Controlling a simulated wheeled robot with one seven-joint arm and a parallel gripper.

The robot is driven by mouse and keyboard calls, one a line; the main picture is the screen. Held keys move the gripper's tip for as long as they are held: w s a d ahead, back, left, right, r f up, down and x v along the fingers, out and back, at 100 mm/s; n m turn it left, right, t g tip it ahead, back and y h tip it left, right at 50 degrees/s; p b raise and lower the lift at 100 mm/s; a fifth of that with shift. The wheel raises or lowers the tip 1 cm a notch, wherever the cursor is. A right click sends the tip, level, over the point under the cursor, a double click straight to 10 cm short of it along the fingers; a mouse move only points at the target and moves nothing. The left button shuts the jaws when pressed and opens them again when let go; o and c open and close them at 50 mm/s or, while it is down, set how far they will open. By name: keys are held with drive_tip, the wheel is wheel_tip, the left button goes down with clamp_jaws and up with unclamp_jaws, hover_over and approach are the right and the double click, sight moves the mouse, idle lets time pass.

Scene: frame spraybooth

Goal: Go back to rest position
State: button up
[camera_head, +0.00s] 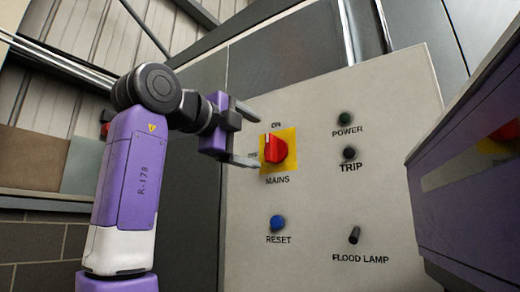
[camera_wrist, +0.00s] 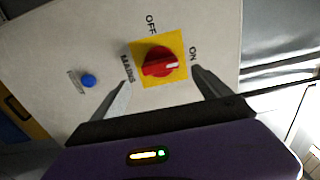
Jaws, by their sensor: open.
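The red mains knob (camera_head: 277,149) sits on a yellow plate on the grey control panel (camera_head: 390,110), with ON above it and OFF to its left. In the wrist view, the white mark on the red knob (camera_wrist: 160,62) points to the side of the ON label. My gripper (camera_head: 256,141) is open and empty, in front of the panel at the knob's left in the head view. In the wrist view, the fingers of my gripper (camera_wrist: 161,78) are spread to either side of the knob, apart from it.
A purple and grey structure (camera_head: 470,190) stands close on the right. A brick wall (camera_head: 35,255) is at lower left.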

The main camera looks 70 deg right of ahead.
drive_tip(key=shift+a, duration=0.4)
drive_tip(key=shift+w, duration=0.1)
